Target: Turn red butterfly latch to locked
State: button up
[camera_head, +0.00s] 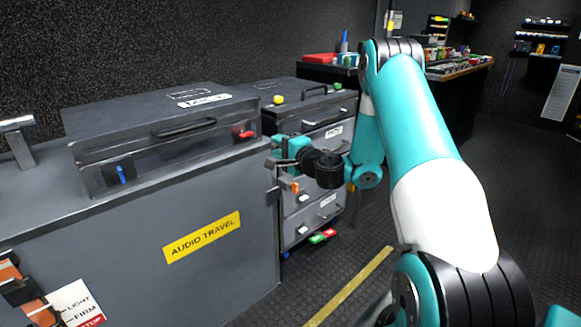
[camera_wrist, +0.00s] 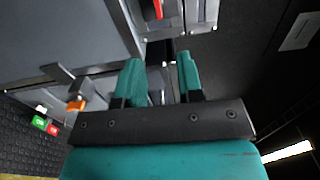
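The red butterfly latch (camera_head: 245,134) is on the front right of the dark grey case (camera_head: 150,116) lying on the counter. Its exact turn angle is too small to read. My gripper (camera_head: 272,153) is to the right of the latch and slightly lower, apart from it, near the counter's right end. In the wrist view its two teal fingers (camera_wrist: 160,75) stand apart with nothing seen between them. A small red piece (camera_wrist: 243,5) shows at the top edge there; I cannot tell whether it is the latch.
A blue latch (camera_head: 122,173) is on the same case front, at left. The case's handle (camera_head: 186,128) sticks out. A drawer cabinet (camera_head: 323,139) stands behind my gripper, with an orange latch (camera_head: 295,187). A metal bracket (camera_head: 17,140) stands at the counter's left. Floor at right is open.

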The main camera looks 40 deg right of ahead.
jog(key=shift+s+b, duration=2.25)
jog(key=shift+b, duration=0.05)
